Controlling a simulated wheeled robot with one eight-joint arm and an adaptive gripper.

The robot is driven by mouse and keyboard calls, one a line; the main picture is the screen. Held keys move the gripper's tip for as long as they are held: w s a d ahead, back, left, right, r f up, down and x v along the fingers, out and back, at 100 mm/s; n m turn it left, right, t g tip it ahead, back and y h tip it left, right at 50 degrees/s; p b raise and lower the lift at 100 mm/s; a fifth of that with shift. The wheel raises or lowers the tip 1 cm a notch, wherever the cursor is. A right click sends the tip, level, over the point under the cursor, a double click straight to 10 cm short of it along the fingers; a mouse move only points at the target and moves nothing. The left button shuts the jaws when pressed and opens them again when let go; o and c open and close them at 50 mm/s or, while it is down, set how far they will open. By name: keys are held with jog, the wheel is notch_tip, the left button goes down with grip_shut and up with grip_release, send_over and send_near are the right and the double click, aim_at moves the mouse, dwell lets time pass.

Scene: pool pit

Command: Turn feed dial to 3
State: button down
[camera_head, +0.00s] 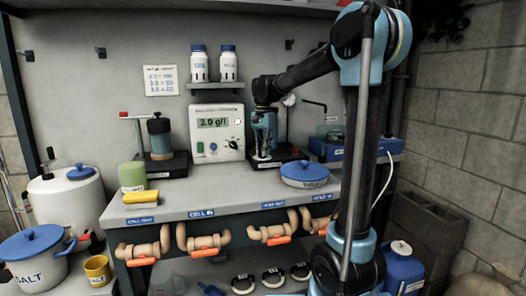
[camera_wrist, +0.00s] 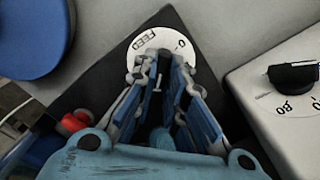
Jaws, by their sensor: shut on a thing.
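The feed dial (camera_wrist: 146,40) is a white disc lettered FEED, with a 0 near its edge, on a dark base. It shows at the top middle of the wrist view. My gripper (camera_wrist: 163,65) reaches over the disc, its blue-padded fingers shut on the dial's knob, which they hide. The dial's other marks and its pointer are also hidden, so I cannot tell its setting. In the head view my gripper (camera_head: 263,155) points down at the dark-based unit right of the meter; the dial itself is not clear there.
The white meter (camera_head: 216,133) reads 3.0 g/l, close left of my gripper. Its black knob (camera_wrist: 292,74) shows at the right of the wrist view. A blue-lidded dish (camera_head: 304,172) stands to the front right. A yellow sponge (camera_head: 141,197) and green cup (camera_head: 132,176) are at left.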

jog(key=shift+w, duration=0.1)
dwell(0.3)
jog(key=c, duration=1.6)
grip_release()
jog(key=shift+c, duration=0.2)
notch_tip(320, 180, up, 12)
jog(key=shift+f, duration=0.1)
